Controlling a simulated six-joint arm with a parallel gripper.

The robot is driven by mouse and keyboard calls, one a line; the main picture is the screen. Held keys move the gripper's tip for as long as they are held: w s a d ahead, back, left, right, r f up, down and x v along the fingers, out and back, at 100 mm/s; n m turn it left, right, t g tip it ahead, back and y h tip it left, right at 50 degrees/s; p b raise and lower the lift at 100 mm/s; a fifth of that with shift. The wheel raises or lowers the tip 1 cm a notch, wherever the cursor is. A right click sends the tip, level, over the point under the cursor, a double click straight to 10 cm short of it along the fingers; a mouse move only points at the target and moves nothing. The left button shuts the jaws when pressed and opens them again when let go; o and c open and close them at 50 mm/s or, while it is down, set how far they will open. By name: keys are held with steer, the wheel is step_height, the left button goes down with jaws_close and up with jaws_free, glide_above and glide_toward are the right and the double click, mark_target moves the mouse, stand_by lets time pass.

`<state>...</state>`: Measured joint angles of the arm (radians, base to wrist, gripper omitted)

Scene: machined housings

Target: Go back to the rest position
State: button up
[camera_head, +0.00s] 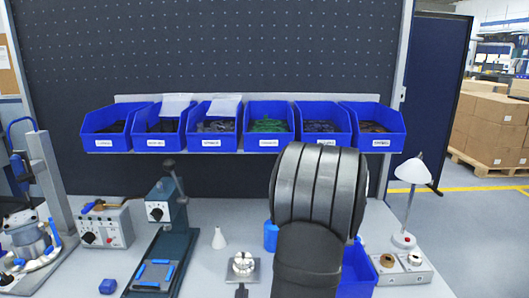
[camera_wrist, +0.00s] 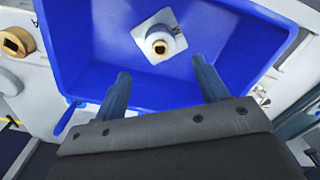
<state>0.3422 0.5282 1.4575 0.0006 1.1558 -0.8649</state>
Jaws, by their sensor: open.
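In the wrist view my gripper (camera_wrist: 160,72) is open, its two fingers apart with nothing between them. The fingers point over a blue bin (camera_wrist: 90,50). A white machined housing (camera_wrist: 160,42) with a brass-coloured ring in its centre lies in the bin, beyond the fingertips and apart from them. In the head view the blue bin (camera_head: 357,272) shows at the lower right, partly behind my dark arm. My arm hides the gripper and the housing in that view.
A fixture (camera_head: 243,265) holding a metallic part and a white cone (camera_head: 219,238) stand left of my arm. A green press (camera_head: 165,225) is further left. Blue parts bins (camera_head: 210,143) line the back.

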steer(key=w+a+r+m, duration=0.2)
steer(key=a+r, duration=0.3)
steer(key=a, duration=0.6)
steer(key=w+a+r+m, duration=0.15)
steer(key=a+r, duration=0.35)
steer(key=a, duration=0.6)
steer(key=a+f+n, duration=0.3)
steer(key=a+n, duration=0.1)
steer(key=a, duration=0.5)
steer(key=s+a+f+n, duration=0.1)
steer(key=a+f+n, duration=0.2)
steer(key=a, duration=0.6)
steer(key=s+a+f+n, duration=0.1)
steer(key=a+f+n, duration=0.3)
steer(key=a, duration=0.5)
steer(key=shift+a+n, duration=0.35)
steer(key=shift+n, duration=0.2)
steer(key=shift+o, duration=0.2)
steer(key=shift+f, duration=0.1)
steer(key=o, duration=0.7)
steer(key=s+d+r+m+t+y, duration=0.3)
steer(key=s+r+m, duration=0.45)
steer(key=m, duration=0.75)
steer(key=shift+y, duration=0.4)
steer(key=x, duration=0.9)
steer(key=shift+w+a+f, duration=0.1)
steer(key=shift+w+a, duration=0.1)
steer(key=shift+a, duration=0.3)
